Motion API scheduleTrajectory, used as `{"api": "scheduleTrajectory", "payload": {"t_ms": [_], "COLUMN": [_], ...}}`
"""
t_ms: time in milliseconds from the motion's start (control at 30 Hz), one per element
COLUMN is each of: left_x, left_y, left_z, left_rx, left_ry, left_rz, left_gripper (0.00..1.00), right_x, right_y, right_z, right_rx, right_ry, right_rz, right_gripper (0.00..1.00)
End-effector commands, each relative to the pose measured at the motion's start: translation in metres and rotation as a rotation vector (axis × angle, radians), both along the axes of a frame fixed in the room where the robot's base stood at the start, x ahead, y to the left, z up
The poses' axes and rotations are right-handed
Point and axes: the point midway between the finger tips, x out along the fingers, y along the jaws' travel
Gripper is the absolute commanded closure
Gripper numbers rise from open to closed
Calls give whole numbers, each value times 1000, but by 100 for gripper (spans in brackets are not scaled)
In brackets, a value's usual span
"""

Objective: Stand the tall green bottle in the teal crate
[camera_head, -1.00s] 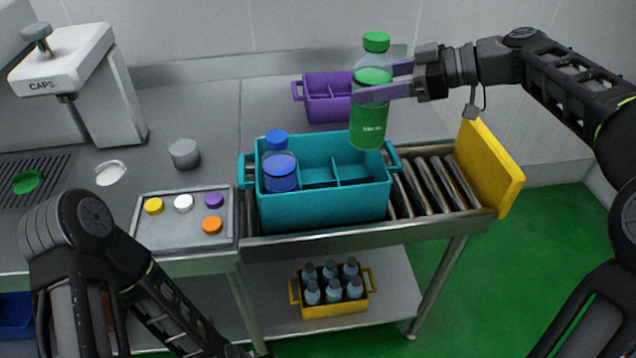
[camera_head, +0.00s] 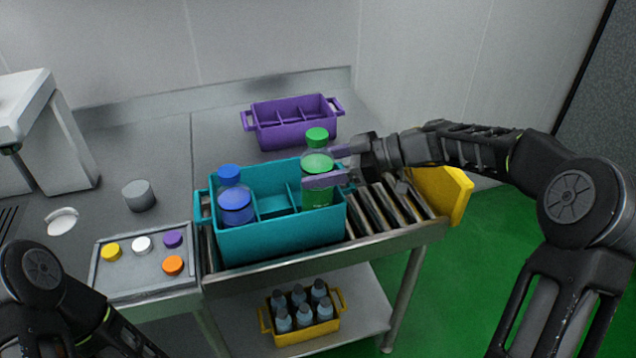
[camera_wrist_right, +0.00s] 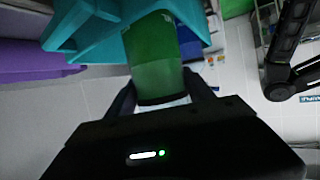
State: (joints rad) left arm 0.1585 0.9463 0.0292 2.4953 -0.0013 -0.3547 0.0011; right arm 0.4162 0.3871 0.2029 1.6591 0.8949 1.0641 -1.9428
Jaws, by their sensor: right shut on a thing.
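The tall green bottle (camera_head: 318,190) has a green cap and stands about upright over the right-hand back part of the teal crate (camera_head: 280,240). Its lower end is inside the crate, behind the front wall; I cannot tell whether it touches the floor. My right gripper (camera_head: 319,167) is shut on the bottle's upper body, from the right. In the right wrist view the green bottle (camera_wrist_right: 154,60) sits between the fingers, with the teal crate (camera_wrist_right: 85,22) beside it. A blue-capped bottle (camera_head: 235,205) stands at the crate's left end. My left gripper is out of view.
The teal crate rests on a roller conveyor (camera_head: 385,213) with a yellow end plate (camera_head: 445,192). A purple crate (camera_head: 293,122) stands behind. A tray of caps (camera_head: 140,275) lies left, and a yellow crate (camera_head: 305,334) of small bottles sits on the lower shelf.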

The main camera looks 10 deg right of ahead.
Motion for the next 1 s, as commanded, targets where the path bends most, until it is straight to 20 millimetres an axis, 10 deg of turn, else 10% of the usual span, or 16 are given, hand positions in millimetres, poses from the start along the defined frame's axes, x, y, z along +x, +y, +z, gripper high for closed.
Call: {"api": "scheduleTrajectory", "payload": {"t_ms": [1000], "left_x": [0], "left_y": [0], "left_z": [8], "left_rx": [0], "left_ry": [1], "left_rz": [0], "left_gripper": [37], "right_x": [0], "right_y": [1], "right_z": [-46], "right_rx": [2], "right_ry": [-4], "right_rz": [1], "right_gripper": [100]}}
